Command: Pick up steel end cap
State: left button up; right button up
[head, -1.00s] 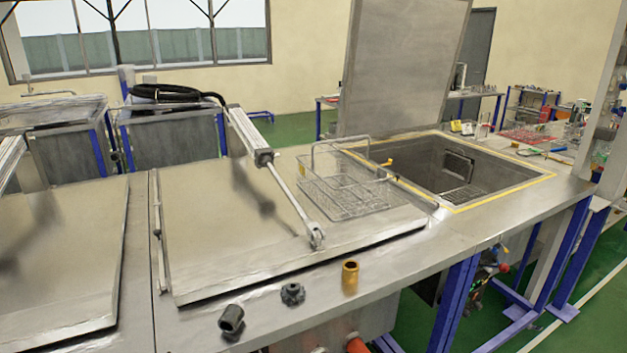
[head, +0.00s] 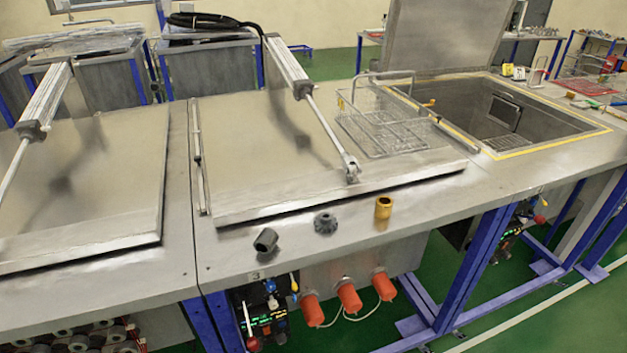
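Three small parts stand in a row on the front strip of the steel bench (head: 420,215). A dark grey hollow cylinder (head: 265,240) lies tilted at the left, with an open end showing. A dark, lobed round part (head: 325,223) sits in the middle. A brass-coloured hollow cylinder (head: 384,208) stands upright at the right. I cannot tell for sure which is the steel end cap; the two dark parts look closest to steel. Neither of my grippers is in view.
A flat lid (head: 260,170) with a pneumatic cylinder (head: 287,66) lies behind the parts. A wire basket (head: 385,130) rests on it. An open tank (head: 470,120) is at the right. Orange plugs (head: 349,297) and a valve panel (head: 265,310) sit below the bench edge.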

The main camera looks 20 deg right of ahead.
aim_at(265, 243)
jog(key=j+z, duration=0.2)
jog(key=j, duration=0.25)
jog(key=j+z, duration=0.25)
jog(key=j, duration=0.25)
jog(key=k+j+z, duration=0.2)
jog(key=j, duration=0.2)
jog(key=i+j, duration=0.05)
